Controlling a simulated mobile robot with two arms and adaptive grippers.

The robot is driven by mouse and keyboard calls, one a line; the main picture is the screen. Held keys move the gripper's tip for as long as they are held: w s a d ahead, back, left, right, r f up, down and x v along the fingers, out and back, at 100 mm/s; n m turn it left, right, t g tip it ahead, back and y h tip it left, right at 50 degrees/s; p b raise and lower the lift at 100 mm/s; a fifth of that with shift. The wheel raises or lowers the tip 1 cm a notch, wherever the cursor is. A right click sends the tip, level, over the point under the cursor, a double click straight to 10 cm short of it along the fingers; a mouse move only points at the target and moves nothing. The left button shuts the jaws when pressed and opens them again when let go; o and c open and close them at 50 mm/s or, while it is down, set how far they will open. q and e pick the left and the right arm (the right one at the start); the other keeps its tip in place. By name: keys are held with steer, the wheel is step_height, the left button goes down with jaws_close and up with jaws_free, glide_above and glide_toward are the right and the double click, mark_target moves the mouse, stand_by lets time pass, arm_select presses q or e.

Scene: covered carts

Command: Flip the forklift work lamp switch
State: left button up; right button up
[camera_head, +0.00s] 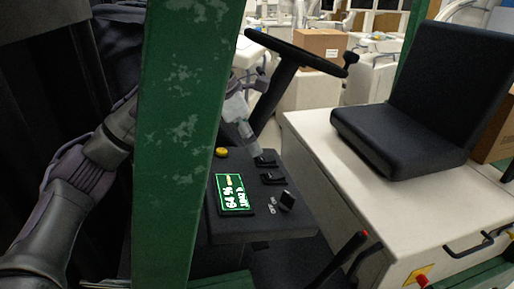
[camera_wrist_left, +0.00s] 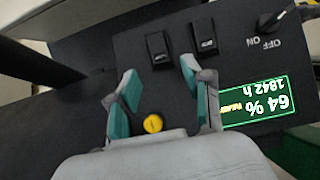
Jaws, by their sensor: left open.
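The dark console (camera_head: 215,228) of the forklift carries two black rocker switches, the farther one (camera_head: 265,160) and the nearer one (camera_head: 272,178). In the left wrist view the switches, one on the left (camera_wrist_left: 158,48) and one on the right (camera_wrist_left: 203,37), lie just beyond my fingertips. Their small labels are too small to read, so I cannot tell which is the work lamp switch. My left gripper (camera_head: 250,142) is over the console, its arm partly hidden by the green post. In the wrist view the left gripper (camera_wrist_left: 160,86) is open and empty. My right gripper is not in view.
A yellow button (camera_head: 221,152), a lit display (camera_head: 234,191) and an ON-marked rotary switch (camera_head: 287,200) share the console. The green post (camera_head: 180,130) stands in front. The steering wheel (camera_head: 290,50) is behind, the black seat (camera_head: 430,95) right, and a red-tipped lever (camera_head: 345,255) at the front.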

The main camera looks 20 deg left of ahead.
mark_target(260, 159)
arm_select(q)
steer(key=shift+p+x, duration=0.3)
steer(key=shift+x, duration=1.65)
